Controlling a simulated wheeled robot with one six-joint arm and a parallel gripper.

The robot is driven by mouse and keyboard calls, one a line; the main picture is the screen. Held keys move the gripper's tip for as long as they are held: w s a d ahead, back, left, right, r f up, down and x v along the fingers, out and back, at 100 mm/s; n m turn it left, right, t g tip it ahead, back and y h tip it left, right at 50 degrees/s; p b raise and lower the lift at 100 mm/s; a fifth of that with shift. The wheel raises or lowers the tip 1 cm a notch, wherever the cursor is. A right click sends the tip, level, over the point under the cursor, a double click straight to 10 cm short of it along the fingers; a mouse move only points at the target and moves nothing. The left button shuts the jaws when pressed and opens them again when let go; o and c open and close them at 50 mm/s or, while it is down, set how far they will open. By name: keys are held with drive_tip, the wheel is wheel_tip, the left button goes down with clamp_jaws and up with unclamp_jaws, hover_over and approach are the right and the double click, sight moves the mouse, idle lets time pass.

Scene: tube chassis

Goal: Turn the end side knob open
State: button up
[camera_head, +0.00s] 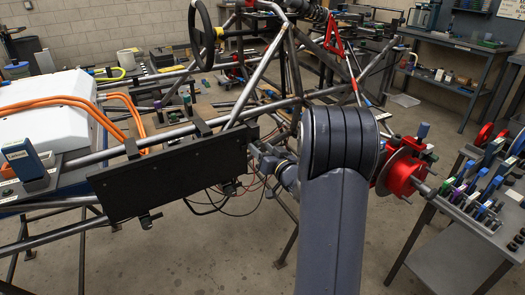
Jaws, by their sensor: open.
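A black flat panel (175,177) hangs on the side of the tube chassis (125,143), with small dark clamps along its top and bottom edges. My gripper (258,150) is small in view at the right end of the panel, partly hidden behind my own arm. It appears open, with nothing visible between its fingers. I cannot tell whether it touches the panel or a fitting there. I cannot make out the end side knob with certainty; it may be hidden by the gripper or arm.
A red hub with a disc (403,170) stands right of my arm. A grey tool cart (455,215) with coloured-handled tools is at the right. A white box (60,108) with orange cables lies at the left. Thin wires hang below the gripper. Floor in front of the chassis is clear.

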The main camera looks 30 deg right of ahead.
drive_tip(key=shift+w, duration=0.1)
drive_tip(key=shift+c, duration=0.4)
drive_tip(key=c, duration=0.9)
drive_tip(key=shift+f+b, duration=0.1)
drive_tip(key=shift+b, duration=0.25)
drive_tip(key=n+b, duration=0.2)
drive_tip(key=n, duration=0.1)
drive_tip(key=shift+f+b, duration=0.1)
drive_tip(key=shift+b, duration=0.25)
drive_tip(key=n+b, duration=0.4)
drive_tip(key=n, duration=0.1)
drive_tip(key=shift+n, duration=0.3)
drive_tip(key=n+b, duration=0.4)
drive_tip(key=n, duration=0.1)
drive_tip(key=shift+d, duration=0.1)
drive_tip(key=shift+r+n+b, duration=0.2)
drive_tip(key=shift+n+b, duration=1.05)
drive_tip(key=shift+n, duration=0.85)
